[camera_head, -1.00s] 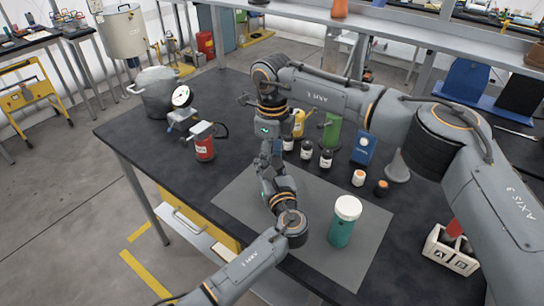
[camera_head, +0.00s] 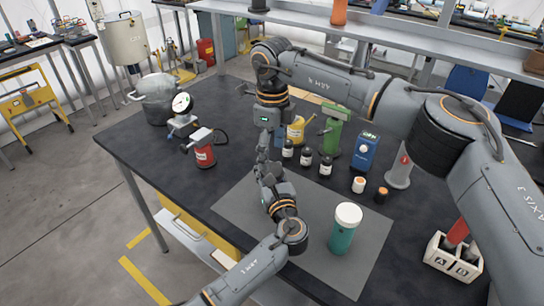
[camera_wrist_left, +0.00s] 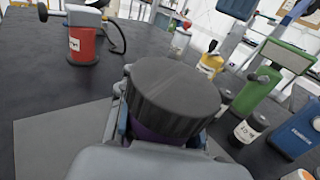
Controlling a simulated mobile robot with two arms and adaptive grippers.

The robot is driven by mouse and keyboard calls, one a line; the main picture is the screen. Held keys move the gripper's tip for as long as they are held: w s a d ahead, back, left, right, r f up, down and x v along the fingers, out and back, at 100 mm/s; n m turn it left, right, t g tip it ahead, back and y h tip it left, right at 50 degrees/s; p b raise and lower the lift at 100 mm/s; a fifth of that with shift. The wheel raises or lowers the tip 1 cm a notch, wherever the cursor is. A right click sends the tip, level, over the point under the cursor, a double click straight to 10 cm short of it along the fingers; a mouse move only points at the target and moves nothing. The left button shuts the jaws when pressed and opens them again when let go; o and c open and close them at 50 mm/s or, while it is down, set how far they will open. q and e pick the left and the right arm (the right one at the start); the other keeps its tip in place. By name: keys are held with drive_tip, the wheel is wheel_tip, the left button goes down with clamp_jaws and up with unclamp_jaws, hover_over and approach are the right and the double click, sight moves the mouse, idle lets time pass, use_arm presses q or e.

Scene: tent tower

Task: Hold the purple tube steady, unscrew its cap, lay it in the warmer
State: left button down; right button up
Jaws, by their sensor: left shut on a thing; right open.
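The purple tube shows in the left wrist view as a purple strip (camera_wrist_left: 150,136) under a wide, dark ribbed cap (camera_wrist_left: 170,95). The cap sits on the tube. My left gripper (camera_head: 262,157) is shut on the tube, below the cap. In the head view the arms hide most or all of the tube. My right gripper (camera_head: 272,142) points down from above, close to the left gripper. It is open, and its fingertips are hard to make out. I cannot tell which device is the warmer.
A red can (camera_head: 203,152) stands left of the grippers. Dark bottles (camera_head: 306,157), a yellow can (camera_head: 296,130), a green device (camera_head: 332,130) and a blue device (camera_head: 365,150) stand right. A teal white-capped jar (camera_head: 343,235) stands on the grey mat (camera_head: 320,270).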

sight(272, 169)
drive_tip(key=m, duration=0.3)
drive_tip(key=r+m, duration=0.1)
drive_tip(key=m, duration=0.2)
drive_tip(key=shift+m, duration=0.4)
drive_tip(key=m, duration=0.6)
drive_tip(key=shift+r, duration=0.4)
drive_tip(key=m, duration=0.3)
drive_tip(key=r+m, duration=0.1)
drive_tip(key=m, duration=0.7)
drive_tip(key=shift+r, duration=0.3)
drive_tip(key=shift+f+m, duration=0.3)
drive_tip(key=shift+m, duration=0.2)
wheel_tip(272, 169, down, 7)
drive_tip(key=shift+f, duration=0.2)
